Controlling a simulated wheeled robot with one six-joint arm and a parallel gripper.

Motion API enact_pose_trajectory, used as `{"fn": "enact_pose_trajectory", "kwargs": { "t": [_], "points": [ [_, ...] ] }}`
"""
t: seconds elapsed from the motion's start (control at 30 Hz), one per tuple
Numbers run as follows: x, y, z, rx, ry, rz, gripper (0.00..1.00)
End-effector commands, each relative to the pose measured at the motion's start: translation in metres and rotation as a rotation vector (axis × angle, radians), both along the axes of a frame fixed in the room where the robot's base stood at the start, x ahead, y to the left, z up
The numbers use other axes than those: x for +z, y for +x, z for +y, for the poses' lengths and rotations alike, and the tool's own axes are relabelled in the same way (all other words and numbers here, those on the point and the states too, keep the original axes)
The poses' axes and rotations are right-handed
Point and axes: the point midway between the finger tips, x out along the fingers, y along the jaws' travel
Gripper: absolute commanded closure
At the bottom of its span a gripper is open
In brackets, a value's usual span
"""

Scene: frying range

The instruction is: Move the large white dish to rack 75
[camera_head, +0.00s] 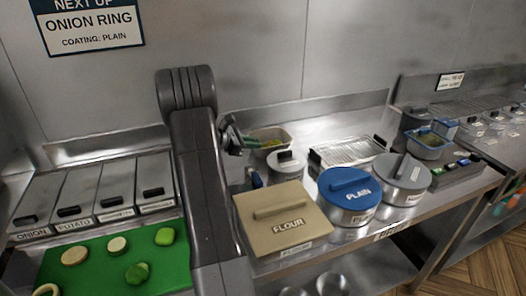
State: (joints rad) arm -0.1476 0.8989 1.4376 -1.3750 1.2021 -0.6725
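I cannot make out a large white dish for certain. A pale tub (284,134) with green and yellow food in it stands near the wall, just right of my gripper. My gripper (237,138) is small in the picture and partly hidden behind my grey arm. It hangs above the steel counter, close to the tub's left side; I cannot tell whether it touches. Whether its fingers are open or shut is not clear. No label reading 75 is legible. A wire rack tray (349,151) lies right of the tub, and more wire racks (472,108) lie at the far right.
Lidded containers stand in front: a beige FLOUR box (284,218), a blue PLAIN pot (348,195) and a grey-lidded pot (403,178). A green board (120,262) holds several food pieces beside lidded bins (75,190). A blue tub (429,146) stands right. A sign (93,24) reads ONION RING.

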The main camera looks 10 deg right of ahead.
Motion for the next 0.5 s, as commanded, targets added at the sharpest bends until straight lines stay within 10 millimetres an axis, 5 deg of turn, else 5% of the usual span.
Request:
{"fn": "enact_pose_trajectory", "kwargs": {
  "t": [0.5],
  "points": [
    [-0.016, 0.007, -0.041, -0.030, -0.003, -0.009, 0.85]
  ]
}}
